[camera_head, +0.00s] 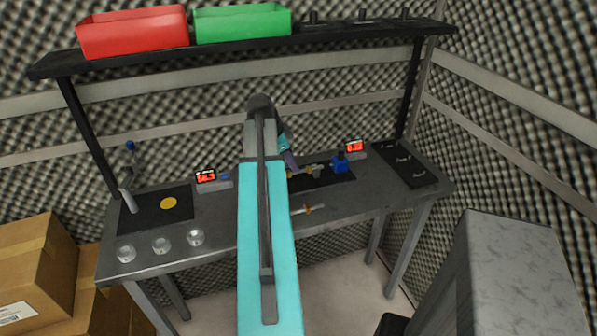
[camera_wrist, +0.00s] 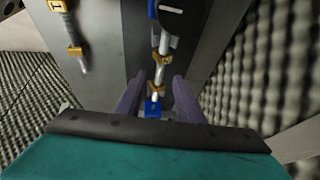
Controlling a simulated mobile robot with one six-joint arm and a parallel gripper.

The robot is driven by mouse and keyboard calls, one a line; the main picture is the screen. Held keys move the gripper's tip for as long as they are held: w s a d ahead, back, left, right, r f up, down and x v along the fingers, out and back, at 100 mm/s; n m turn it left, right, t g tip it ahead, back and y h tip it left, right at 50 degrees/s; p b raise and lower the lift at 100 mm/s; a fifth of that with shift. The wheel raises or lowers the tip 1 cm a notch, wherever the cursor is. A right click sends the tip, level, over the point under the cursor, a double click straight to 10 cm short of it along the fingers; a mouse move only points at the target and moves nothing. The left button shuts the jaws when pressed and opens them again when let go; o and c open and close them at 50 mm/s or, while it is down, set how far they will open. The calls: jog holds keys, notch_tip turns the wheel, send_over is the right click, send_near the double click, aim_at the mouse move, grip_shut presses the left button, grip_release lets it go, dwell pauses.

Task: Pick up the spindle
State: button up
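In the wrist view, a silver rod with brass-coloured collars (camera_wrist: 160,62) lies along the dark mat, with a small blue block (camera_wrist: 152,108) at its near end. My gripper (camera_wrist: 158,84) is open, its two purple fingers on either side of the rod's near end and apart from it. A second grey rod with brass-coloured parts (camera_wrist: 76,50) lies to the left; a similar rod lies near the table front in the head view (camera_head: 308,209). I cannot tell for sure which rod is the spindle. My arm partly hides the mat in the head view.
The table (camera_head: 225,228) carries a blue device (camera_head: 340,163), red-lit displays (camera_head: 206,176), glass jars (camera_head: 161,245) and a black tray (camera_head: 405,163). A shelf above holds a red bin (camera_head: 133,34) and a green bin (camera_head: 243,24). Cardboard boxes (camera_head: 40,262) stand left, a grey block (camera_head: 515,265) right.

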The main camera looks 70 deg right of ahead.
aim_at(308, 169)
jog(key=shift+p+x, duration=0.8)
jog(key=shift+x, duration=1.6)
grip_shut()
